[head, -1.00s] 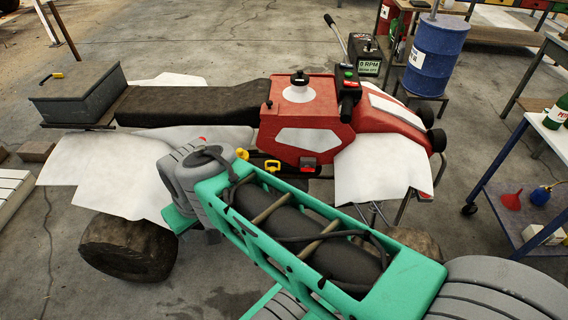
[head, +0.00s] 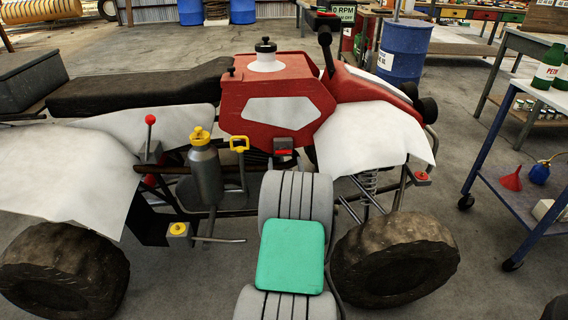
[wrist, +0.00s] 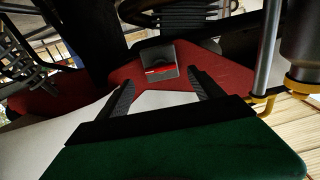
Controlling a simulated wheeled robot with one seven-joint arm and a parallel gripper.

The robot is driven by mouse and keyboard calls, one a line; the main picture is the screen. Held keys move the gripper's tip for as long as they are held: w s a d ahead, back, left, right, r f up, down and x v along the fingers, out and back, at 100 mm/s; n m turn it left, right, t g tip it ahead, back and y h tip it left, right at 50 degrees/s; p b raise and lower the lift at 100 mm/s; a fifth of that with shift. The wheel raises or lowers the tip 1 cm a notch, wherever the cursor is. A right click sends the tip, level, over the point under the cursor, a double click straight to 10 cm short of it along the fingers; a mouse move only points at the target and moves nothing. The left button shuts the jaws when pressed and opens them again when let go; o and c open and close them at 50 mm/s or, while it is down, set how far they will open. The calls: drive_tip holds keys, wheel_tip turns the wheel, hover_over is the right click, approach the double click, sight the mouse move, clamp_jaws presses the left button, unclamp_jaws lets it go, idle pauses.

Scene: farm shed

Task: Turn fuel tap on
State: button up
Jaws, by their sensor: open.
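The quad bike has a red fuel tank (head: 275,98) with a white panel. Under its lower edge sits the fuel tap (head: 283,146), a small dark block with a red lever that seems to lie crosswise. In the wrist view the fuel tap shows as a grey block with a red bar (wrist: 161,70). My gripper (wrist: 162,78) is open and empty, one finger on each side of the tap's place in the picture. I cannot tell the gap in depth, and no contact shows. In the head view my gripper is hidden by my own arm.
Left of the tap are a yellow handle (head: 239,146), a grey canister with a yellow top (head: 205,175) and a red-knobbed lever (head: 151,135). A front wheel (head: 395,260) and a white fender (head: 365,140) flank my arm. A blue trolley (head: 510,205) stands right.

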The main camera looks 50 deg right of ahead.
sight(284, 153)
drive_tip(key=b+x, duration=0.1)
drive_tip(key=x, duration=0.4)
drive_tip(key=shift+w+d, duration=0.2)
drive_tip(key=c, duration=1.4)
